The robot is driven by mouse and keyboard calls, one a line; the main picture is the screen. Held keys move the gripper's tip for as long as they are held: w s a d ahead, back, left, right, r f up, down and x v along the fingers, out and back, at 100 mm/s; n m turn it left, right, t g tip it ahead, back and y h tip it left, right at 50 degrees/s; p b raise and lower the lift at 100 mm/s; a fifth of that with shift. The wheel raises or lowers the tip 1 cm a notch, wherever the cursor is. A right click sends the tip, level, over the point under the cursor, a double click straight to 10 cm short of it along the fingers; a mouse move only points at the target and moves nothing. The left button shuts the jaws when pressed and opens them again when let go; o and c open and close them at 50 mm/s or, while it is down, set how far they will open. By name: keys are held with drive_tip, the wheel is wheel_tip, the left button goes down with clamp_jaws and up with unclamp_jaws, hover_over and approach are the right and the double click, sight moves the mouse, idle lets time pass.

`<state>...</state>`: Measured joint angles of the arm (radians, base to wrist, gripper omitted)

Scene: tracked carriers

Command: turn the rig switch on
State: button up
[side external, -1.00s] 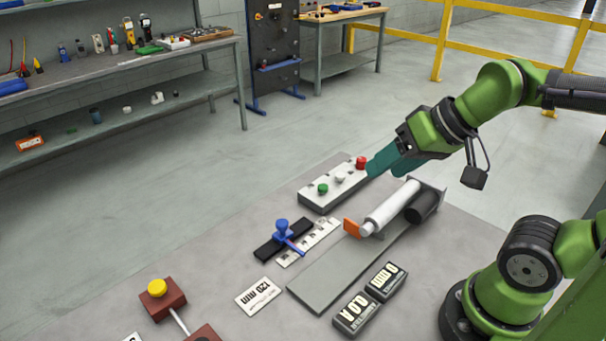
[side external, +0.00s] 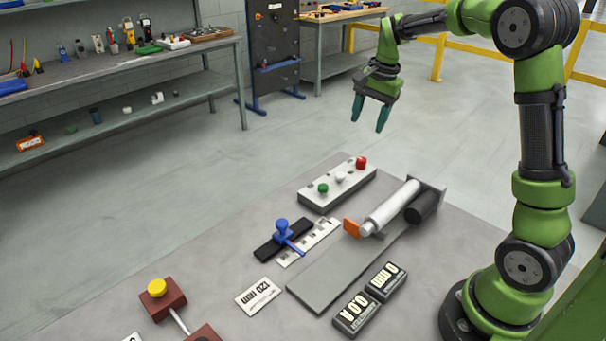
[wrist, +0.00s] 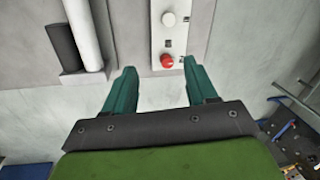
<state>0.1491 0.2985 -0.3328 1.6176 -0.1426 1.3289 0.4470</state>
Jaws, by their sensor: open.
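A pale control box (side external: 337,186) lies near the far edge of the grey table, with a green knob (side external: 323,188), a white knob (side external: 340,177) and a red knob (side external: 361,162) in a row. No part is plainly labelled as the rig switch. My gripper (side external: 369,118) is open and empty, pointing down, above and beyond the red-knob end of the box. In the wrist view, the red knob (wrist: 167,61) and white knob (wrist: 168,19) show between and ahead of the open fingers (wrist: 159,72). The green knob is outside that view.
A silver cylinder actuator (side external: 390,208) with an orange end lies beside the box. A blue slider (side external: 282,229), a "120 mm" card (side external: 259,296), two displays reading 0 mm (side external: 386,281) and 0.0 A (side external: 355,313), and a yellow button (side external: 157,288) are nearer.

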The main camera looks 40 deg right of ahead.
sight(361, 159)
drive_tip(key=w+d+m+g, duration=0.2)
drive_tip(key=w+d+m, duration=0.35)
drive_tip(key=m, duration=0.35)
drive_tip(key=f, duration=1.1)
drive_tip(key=d+f, duration=0.1)
drive_tip(key=f, duration=0.4)
drive_tip(key=shift+s+f, duration=0.3)
drive_tip(key=shift+f, duration=0.05)
drive_tip(key=c, duration=1.1)
drive_tip(key=shift+o, duration=0.2)
